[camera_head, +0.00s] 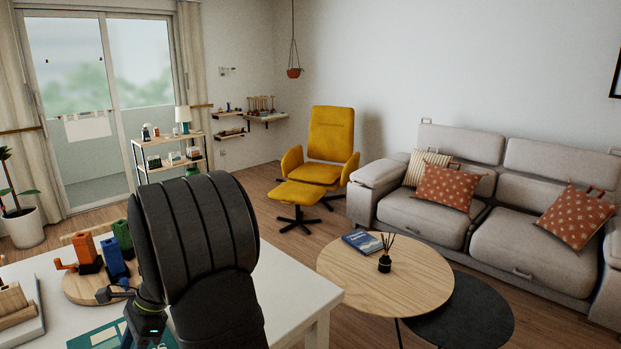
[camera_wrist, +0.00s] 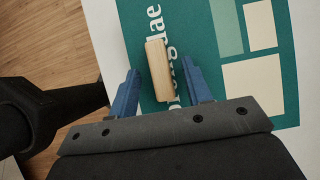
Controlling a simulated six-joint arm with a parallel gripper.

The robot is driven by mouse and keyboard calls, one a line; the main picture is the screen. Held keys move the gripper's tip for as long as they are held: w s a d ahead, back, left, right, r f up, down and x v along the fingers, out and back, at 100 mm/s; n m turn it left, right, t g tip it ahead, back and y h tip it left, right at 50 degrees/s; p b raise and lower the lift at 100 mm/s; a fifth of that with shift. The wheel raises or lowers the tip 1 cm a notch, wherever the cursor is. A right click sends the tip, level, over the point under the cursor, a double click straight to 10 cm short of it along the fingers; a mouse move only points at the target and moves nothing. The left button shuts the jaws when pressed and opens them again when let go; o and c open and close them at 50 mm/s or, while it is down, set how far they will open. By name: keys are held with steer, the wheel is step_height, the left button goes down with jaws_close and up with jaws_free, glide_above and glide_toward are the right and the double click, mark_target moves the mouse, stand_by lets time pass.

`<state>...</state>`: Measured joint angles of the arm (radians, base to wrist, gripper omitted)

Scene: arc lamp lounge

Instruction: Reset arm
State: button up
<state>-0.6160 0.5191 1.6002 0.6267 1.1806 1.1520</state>
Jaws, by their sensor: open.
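My gripper (camera_wrist: 160,70) is open, with its two blue fingers apart in the wrist view. A light wooden block (camera_wrist: 157,68) lies between and just beyond the fingers, over a teal printed sheet (camera_wrist: 200,25). I cannot tell whether the fingers touch the block. In the head view my dark arm fills the lower middle and hides much of the table. The teal sheet also shows there (camera_head: 95,338), at the bottom edge. The block cannot be made out in the head view.
On the white table (camera_head: 290,290), a round wooden board (camera_head: 78,290) bears orange (camera_head: 85,247), blue (camera_head: 112,256) and green (camera_head: 122,235) upright objects. A wooden item (camera_head: 12,303) sits at far left. A round coffee table (camera_head: 400,295) stands to the right, apart from the white table.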

steer(key=shift+w+d+r, duration=0.1)
steer(key=shift+r, duration=0.15)
steer(key=v, duration=1.7)
steer(key=x, duration=1.7)
steer(key=shift+f, duration=0.35)
step_height(320, 180, up, 6)
steer(key=shift+f, duration=0.2)
steer(key=shift+r, duration=0.5)
step_height(320, 180, down, 6)
steer(key=shift+w+r, duration=0.1)
steer(key=v, duration=1.4)
steer(key=shift+w+d+r, duration=0.15)
steer(key=shift+r, duration=0.2)
